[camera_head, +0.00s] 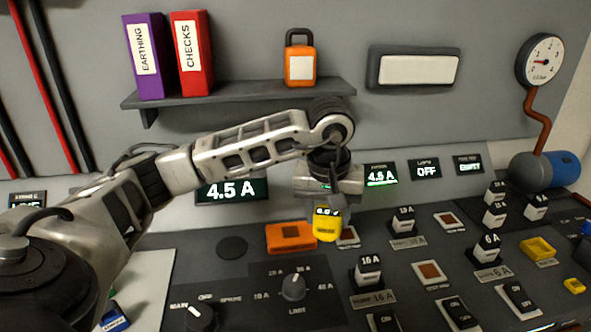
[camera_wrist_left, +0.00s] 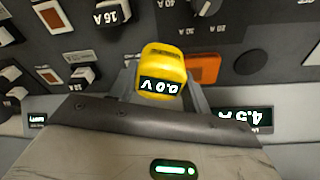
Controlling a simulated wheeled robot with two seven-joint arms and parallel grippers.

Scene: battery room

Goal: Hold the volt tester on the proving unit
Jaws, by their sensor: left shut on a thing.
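The volt tester (camera_head: 327,227) is yellow with a small dark display that reads 0.0 V in the left wrist view (camera_wrist_left: 163,62). My left gripper (camera_head: 328,205) is shut on it from above, the fingers on both sides of it. The orange block with a dark patch, which looks like the proving unit (camera_head: 286,238), lies on the dark console just left of the tester. It also shows beside the tester in the left wrist view (camera_wrist_left: 205,69). In the head view the tester overlaps its right end; whether they touch I cannot tell. My right gripper is not in view.
Several breaker switches (camera_head: 368,272) stand on the console to the right. A limit knob (camera_head: 293,287) is in front of the orange block. A shelf (camera_head: 240,94) with two binders and an orange lock-shaped thing (camera_head: 300,65) is on the wall behind my arm. A yellow tray (camera_head: 538,248) lies far right.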

